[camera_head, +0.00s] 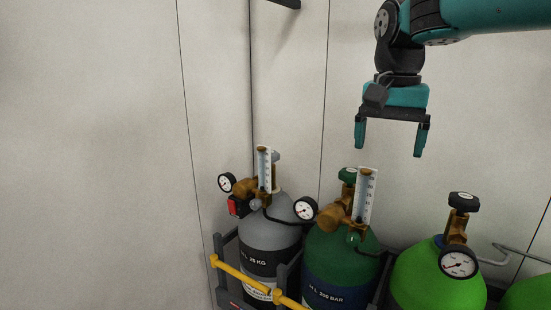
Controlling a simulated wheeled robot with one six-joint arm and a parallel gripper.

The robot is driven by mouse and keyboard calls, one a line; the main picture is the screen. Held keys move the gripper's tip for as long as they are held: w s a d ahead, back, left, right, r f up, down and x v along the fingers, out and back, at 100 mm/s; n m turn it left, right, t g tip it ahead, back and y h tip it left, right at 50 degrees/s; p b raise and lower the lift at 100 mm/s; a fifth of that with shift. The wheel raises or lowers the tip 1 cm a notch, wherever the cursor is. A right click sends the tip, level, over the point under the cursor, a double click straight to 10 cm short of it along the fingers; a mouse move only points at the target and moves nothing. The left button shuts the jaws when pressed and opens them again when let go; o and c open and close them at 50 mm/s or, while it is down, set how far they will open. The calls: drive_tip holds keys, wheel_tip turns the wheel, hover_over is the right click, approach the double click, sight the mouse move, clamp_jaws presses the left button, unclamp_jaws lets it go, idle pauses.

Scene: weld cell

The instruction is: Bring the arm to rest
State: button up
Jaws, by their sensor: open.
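My gripper (390,142) hangs from the teal arm at the upper right, its two teal fingers pointing down and spread apart. Nothing is between the fingers. It appears above and in front of the gas cylinders, apart from them in the picture; the exact depth is hard to tell. The arm comes in from the right edge, and the rest of it is out of view.
Below stand a grey cylinder (265,228), a dark green cylinder (325,252) and a bright green cylinder (425,283), with gauges and valves on top. A yellow bar (240,277) crosses the rack's front. The pale wall (90,150) at left is bare.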

drive_tip(key=s+a+f+n+y+b, duration=0.2)
drive_tip(key=s+f+n+b, duration=0.2)
drive_tip(key=s+f, duration=0.6)
drive_tip(key=s+a+f+n+y+b, duration=0.2)
drive_tip(key=s+f+n+b, duration=0.2)
drive_tip(key=s+f+n, duration=0.4)
drive_tip(key=s+f, duration=0.3)
drive_tip(key=s, duration=0.3)
drive_tip(key=shift+s+a+n, duration=0.15)
drive_tip(key=shift+s+n, duration=0.1)
drive_tip(key=shift+n, duration=0.15)
